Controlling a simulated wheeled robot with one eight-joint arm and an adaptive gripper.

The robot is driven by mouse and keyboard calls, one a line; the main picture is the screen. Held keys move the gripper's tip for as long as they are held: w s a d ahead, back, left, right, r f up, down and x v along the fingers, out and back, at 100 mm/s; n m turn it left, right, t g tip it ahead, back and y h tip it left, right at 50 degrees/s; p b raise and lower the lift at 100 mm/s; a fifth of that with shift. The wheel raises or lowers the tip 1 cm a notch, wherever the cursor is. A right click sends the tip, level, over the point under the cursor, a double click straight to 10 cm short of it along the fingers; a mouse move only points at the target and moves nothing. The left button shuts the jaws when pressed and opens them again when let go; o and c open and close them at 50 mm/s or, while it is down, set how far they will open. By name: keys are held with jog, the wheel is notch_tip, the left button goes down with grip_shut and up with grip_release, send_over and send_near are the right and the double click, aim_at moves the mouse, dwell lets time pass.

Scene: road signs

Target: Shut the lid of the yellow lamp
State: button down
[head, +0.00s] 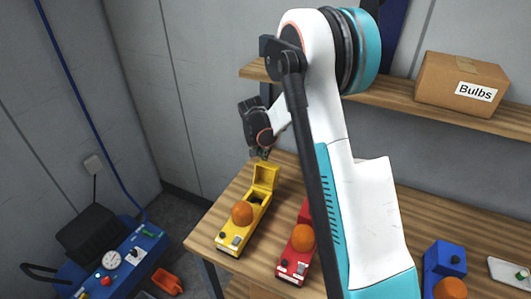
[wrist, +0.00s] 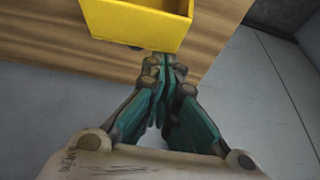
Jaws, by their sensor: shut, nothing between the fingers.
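The yellow lamp (head: 236,232) lies on the wooden table at its left end, with an orange round lens on top. Its lid (head: 265,176) stands raised at the far end, over a dark open compartment (head: 254,199). In the wrist view a yellow part of the lamp (wrist: 138,22) fills the top, with its hollow side visible. My gripper (head: 263,153) is just above and behind the raised lid in the head view. In the wrist view my gripper (wrist: 165,62) has its fingertips together, empty, close to the yellow part; whether they touch it I cannot tell.
A red lamp (head: 298,247) lies right of the yellow one, partly hidden by my arm. A blue lamp (head: 444,262) is farther right. A shelf (head: 400,97) with a Bulbs box (head: 462,88) is above the table. A blue machine (head: 118,262) stands on the left.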

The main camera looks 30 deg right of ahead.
jog(key=shift+s+a+r+b, duration=0.2)
jog(key=shift+a+r+b, duration=0.05)
jog(key=shift+a+b, duration=0.05)
jog(key=shift+a+r+t+h, duration=0.1)
jog(key=shift+t+h, duration=0.2)
jog(key=shift+s+a+r+t+h+b, duration=0.3)
jog(key=shift+s+a+h+b, duration=0.15)
jog(key=shift+b, duration=0.15)
jog(key=shift+s+a+f+t+h+b, duration=0.2)
jog(key=shift+s+a+t+h+b, duration=0.85)
jog(key=shift+s+a+b, duration=0.9)
jog(key=shift+s+a+f+t+h+b, duration=0.2)
jog(key=shift+s+a+t+h+b, duration=0.8)
jog(key=shift+a+b, duration=1.55)
jog(key=shift+s+a+f+t+h+b, duration=0.2)
jog(key=shift+s+a+t+h+b, duration=0.45)
jog(key=shift+s+a+h+b, duration=1.6)
jog(key=shift+w+d+y+b, duration=0.35)
jog(key=shift+d+y+b, duration=0.25)
jog(key=shift+y, duration=0.25)
jog(key=shift+a, duration=0.15)
